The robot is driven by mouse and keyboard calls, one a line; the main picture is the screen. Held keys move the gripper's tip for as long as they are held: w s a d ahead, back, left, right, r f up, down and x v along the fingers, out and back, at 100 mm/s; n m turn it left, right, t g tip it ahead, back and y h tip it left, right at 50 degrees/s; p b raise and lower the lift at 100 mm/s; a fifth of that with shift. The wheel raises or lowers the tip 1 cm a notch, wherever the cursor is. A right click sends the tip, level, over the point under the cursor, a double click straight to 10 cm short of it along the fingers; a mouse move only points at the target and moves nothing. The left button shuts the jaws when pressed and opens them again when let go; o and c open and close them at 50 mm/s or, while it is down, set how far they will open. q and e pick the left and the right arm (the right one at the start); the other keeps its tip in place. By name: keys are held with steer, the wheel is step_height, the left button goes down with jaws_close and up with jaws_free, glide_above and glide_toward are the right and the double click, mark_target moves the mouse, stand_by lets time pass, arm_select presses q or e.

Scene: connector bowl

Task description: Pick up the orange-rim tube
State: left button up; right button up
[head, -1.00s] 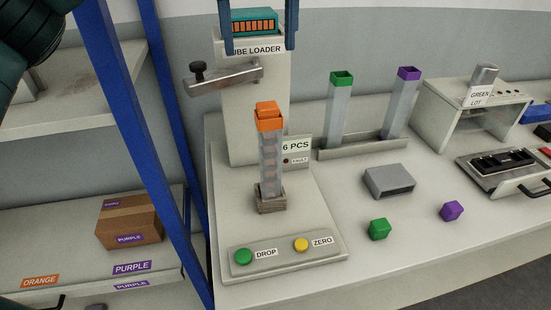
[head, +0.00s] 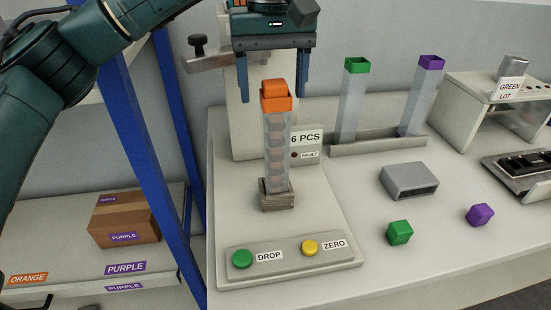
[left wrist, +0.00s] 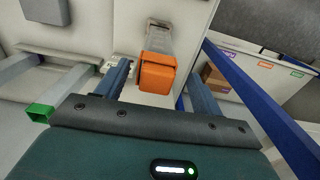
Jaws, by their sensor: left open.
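The orange-rim tube (head: 276,150) is a clear tube holding several orange pieces. It stands upright in a small grey socket (head: 277,200) on the loader base. Its orange rim (head: 276,104) has an orange piece sticking up out of it. My left gripper (head: 273,92) points down, open, with one blue finger on each side of the tube's top. In the left wrist view the orange rim (left wrist: 156,76) shows between the two fingers (left wrist: 155,88). I cannot see either finger touching the tube. My right gripper is not in view.
Green-rim (head: 352,100) and purple-rim (head: 420,95) tubes stand in a rack at the right. A grey block (head: 408,181), green cube (head: 400,232) and purple cube (head: 480,214) lie on the table. DROP (head: 242,258) and ZERO (head: 310,247) buttons are in front. A blue post (head: 140,150) stands left.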

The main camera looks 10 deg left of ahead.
mark_target(276, 110)
arm_select(q)
steer(key=f, duration=0.5)
steer(key=shift+d, duration=0.25)
steer(key=shift+r, duration=0.1)
steer(key=c, duration=1.4)
